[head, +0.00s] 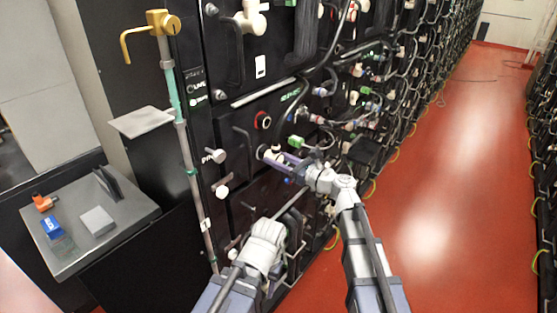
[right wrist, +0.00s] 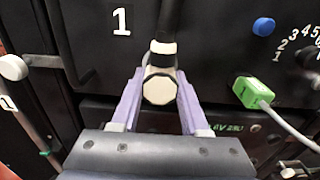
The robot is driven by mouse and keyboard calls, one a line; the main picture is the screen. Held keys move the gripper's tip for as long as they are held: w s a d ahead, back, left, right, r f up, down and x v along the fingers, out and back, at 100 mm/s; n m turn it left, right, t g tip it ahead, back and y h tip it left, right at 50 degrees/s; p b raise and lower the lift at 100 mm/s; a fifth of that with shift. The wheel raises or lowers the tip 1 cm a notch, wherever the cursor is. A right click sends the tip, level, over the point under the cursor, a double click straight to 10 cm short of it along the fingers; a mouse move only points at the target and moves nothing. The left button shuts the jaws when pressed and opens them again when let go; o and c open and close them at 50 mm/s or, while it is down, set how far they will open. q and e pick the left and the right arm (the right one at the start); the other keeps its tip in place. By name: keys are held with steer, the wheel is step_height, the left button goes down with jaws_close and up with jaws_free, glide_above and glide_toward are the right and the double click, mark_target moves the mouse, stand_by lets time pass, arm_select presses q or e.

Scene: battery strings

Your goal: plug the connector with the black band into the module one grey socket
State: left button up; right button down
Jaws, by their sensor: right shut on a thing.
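My right gripper (right wrist: 160,82) is shut on a cream connector (right wrist: 160,90) with a black band, between its two purple fingers. A black cable runs up from the connector, in front of the black module panel (right wrist: 105,75) marked "1". In the head view the right gripper (head: 282,159) and the connector (head: 271,153) are close to the rack front. I cannot tell whether the connector touches a socket; the grey socket is not clearly visible. My left arm reaches in low at the rack, and its fingers are too unclear to read.
A green plug (right wrist: 253,92) with a grey cable and a blue knob (right wrist: 263,26) are right of the connector. A white knob (right wrist: 13,67) is at left. Cables crowd the rack at right. A grey side table (head: 125,212) holds small items. Red floor (head: 440,200) is free.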

steer(key=shift+c, duration=1.6)
jaws_free()
steer(key=shift+a, duration=0.1)
steer(key=v, duration=0.7)
steer(key=shift+s+d, duration=0.2)
steer(key=shift+d, duration=0.1)
steer(key=s+f+n+g+h, duration=0.6)
steer(key=s+f+n, duration=0.3)
steer(key=f+n, duration=0.5)
steer(key=s+d+f+n+g+h, duration=0.2)
steer(key=s+d+f+n+h, duration=0.25)
steer(key=d+n, duration=0.2)
steer(key=s+d+f+n+g+h, duration=0.25)
steer(key=s+d+n+h, duration=0.2)
steer(key=d, duration=0.25)
steer(key=s+a+r+n+p, duration=0.4)
steer(key=s+a+r+p, duration=0.2)
steer(key=a, duration=0.4)
steer(key=shift+s+a+h+p, duration=0.2)
steer(key=shift+a+h+p, duration=0.2)
steer(key=shift+p, duration=0.1)
